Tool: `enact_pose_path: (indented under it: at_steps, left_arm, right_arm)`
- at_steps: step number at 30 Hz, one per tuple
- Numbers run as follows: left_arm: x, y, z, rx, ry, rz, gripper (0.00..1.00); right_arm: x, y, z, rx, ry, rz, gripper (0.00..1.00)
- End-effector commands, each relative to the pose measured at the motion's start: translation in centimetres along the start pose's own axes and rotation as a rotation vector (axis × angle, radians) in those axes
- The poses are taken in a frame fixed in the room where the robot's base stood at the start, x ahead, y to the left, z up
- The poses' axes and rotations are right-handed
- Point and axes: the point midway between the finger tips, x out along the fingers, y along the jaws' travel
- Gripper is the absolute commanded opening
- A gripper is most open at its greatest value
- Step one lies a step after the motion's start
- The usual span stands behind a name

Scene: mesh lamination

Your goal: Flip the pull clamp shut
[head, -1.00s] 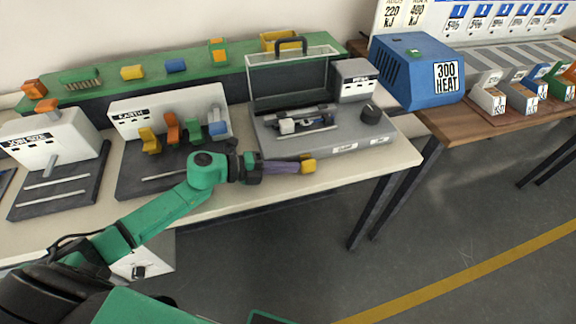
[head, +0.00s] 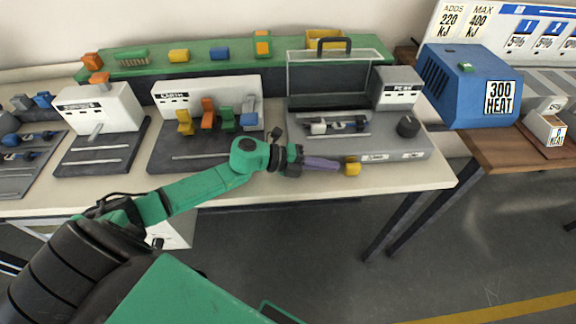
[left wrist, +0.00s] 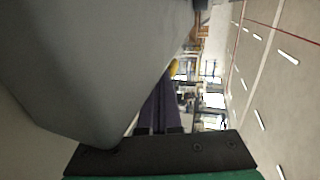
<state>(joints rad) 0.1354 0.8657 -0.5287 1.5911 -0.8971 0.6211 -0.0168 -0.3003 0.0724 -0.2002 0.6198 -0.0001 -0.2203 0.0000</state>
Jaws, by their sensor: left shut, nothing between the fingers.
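A row of lever-like clamps stands on the middle station: a yellow one (head: 185,122), an orange one (head: 208,112), a green one (head: 228,120) and a blue-grey one (head: 249,112). No label tells me which piece is the pull clamp. In the left wrist view, the closed fingers (left wrist: 172,72) run beside a large grey surface; no clamp is recognisable there.
The grey machine has a clear raised lid (head: 330,75), a black knob (head: 408,126) and a dark mechanism (head: 335,125). A white-backed station (head: 100,108) stands at the left. A blue heater box (head: 468,85) stands at the right. The floor in front is clear.

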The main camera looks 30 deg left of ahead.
Motion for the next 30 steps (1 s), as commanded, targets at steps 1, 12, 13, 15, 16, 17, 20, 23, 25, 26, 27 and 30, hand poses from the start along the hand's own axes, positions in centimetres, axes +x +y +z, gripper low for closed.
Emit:
enact_pose_path:
  at_steps: [1,12,13,15,16,17,20,23,25,26,27,30]
  left_arm:
    - [-1.1,0.4,-0.1,0.000,0.001,0.006,0.00]
    - [-9.6,2.2,-0.1,-0.004,0.003,0.003,0.00]
    - [-10.2,2.4,-0.1,-0.003,0.003,0.004,0.00]
    - [-11.7,2.7,-0.1,-0.004,0.001,0.002,0.00]
    - [-12.3,2.9,-0.1,-0.002,0.002,0.002,0.00]
    - [-12.8,3.0,-0.1,-0.002,0.001,0.002,0.00]
    - [-14.2,3.4,0.0,-0.001,0.002,-0.001,0.00]
    - [-14.8,3.6,0.0,0.001,0.001,-0.002,0.00]
    - [-14.9,3.6,0.0,0.001,0.002,-0.002,0.00]
    - [-14.9,3.6,0.0,0.002,0.002,-0.002,0.00]
    - [-14.9,3.6,0.0,0.002,0.002,-0.002,0.00]
    - [-14.8,3.6,0.0,0.002,0.002,-0.002,0.00]
  right_arm:
    - [0.4,0.0,0.0,0.000,0.000,-0.001,0.50]
    - [1.3,0.2,0.2,-0.001,-0.001,0.002,0.50]
    - [1.3,0.2,0.2,-0.002,-0.001,0.003,0.50]
    - [1.1,0.4,0.2,-0.002,-0.001,0.005,0.50]
    - [1.0,0.4,0.2,-0.003,-0.001,0.006,0.50]
    - [1.0,0.5,0.2,-0.003,-0.001,0.007,0.50]
    - [0.8,0.6,0.2,-0.004,-0.002,0.008,0.50]
    - [0.8,0.7,0.2,-0.004,-0.002,0.009,0.50]
    - [0.8,0.7,0.2,-0.004,-0.002,0.009,0.50]
    - [0.8,0.7,0.2,-0.004,-0.002,0.009,0.50]
    - [0.8,0.7,0.2,-0.004,-0.002,0.009,0.50]
    - [0.8,0.7,0.2,-0.003,-0.002,0.009,0.50]
